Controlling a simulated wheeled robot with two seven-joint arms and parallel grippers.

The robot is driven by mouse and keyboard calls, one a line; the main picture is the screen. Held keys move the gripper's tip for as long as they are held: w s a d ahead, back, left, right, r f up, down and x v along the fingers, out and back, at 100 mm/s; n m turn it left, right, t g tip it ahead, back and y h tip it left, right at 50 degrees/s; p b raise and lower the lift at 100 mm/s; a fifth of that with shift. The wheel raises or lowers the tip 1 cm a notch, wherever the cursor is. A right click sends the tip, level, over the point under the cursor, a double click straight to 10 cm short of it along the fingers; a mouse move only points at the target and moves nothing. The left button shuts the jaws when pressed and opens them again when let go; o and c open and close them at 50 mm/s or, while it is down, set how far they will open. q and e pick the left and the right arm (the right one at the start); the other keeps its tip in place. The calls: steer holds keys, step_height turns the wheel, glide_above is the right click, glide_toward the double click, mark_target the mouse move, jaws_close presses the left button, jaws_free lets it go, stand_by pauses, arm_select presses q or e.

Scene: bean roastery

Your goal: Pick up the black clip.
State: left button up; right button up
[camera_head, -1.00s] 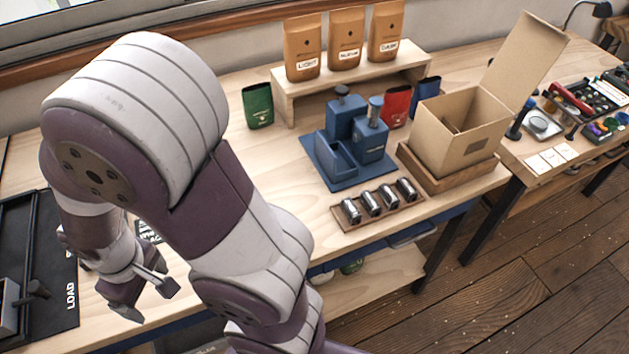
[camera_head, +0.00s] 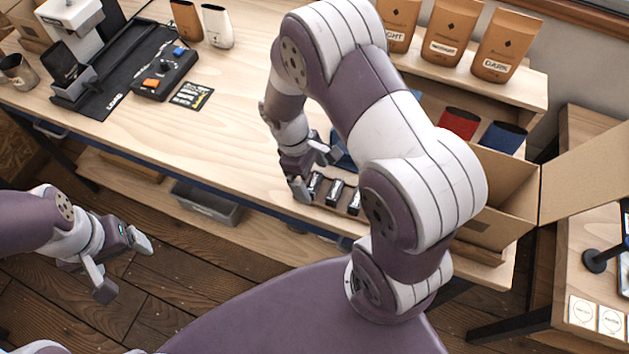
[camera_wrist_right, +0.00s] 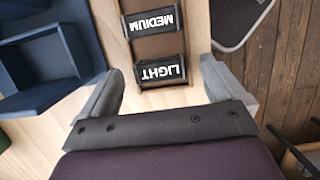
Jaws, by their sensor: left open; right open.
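Several small dark pieces with shiny tops (camera_head: 335,190) stand in a row on a wooden rack near the bench's front edge. In the right wrist view they are black with white words, LIGHT (camera_wrist_right: 160,71) and MEDIUM (camera_wrist_right: 153,21). I cannot tell which one is meant by the black clip; no piece carries that name. My right gripper (camera_head: 312,172) is open at the left end of the row. In the wrist view its fingers (camera_wrist_right: 160,80) are on either side of the LIGHT piece's near end, apart from it. My left gripper (camera_head: 122,268) is open and empty, over the floor in front of the bench.
A blue holder (camera_wrist_right: 45,60) stands close beside my right gripper. An open cardboard box (camera_head: 500,190) is to the right, partly behind my arm. A black LOAD mat (camera_head: 105,95) and control box (camera_head: 165,75) lie at left. The bench between is clear.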

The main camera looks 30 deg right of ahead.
steer(key=shift+w+f, duration=0.1)
steer(key=shift+f, duration=0.4)
steer(key=shift+s+d, duration=0.15)
steer(key=shift+s, duration=0.05)
steer(key=c, duration=0.3)
steer(key=shift+w, duration=0.1)
steer(key=c, duration=0.8)
steer(key=shift+r, duration=0.1)
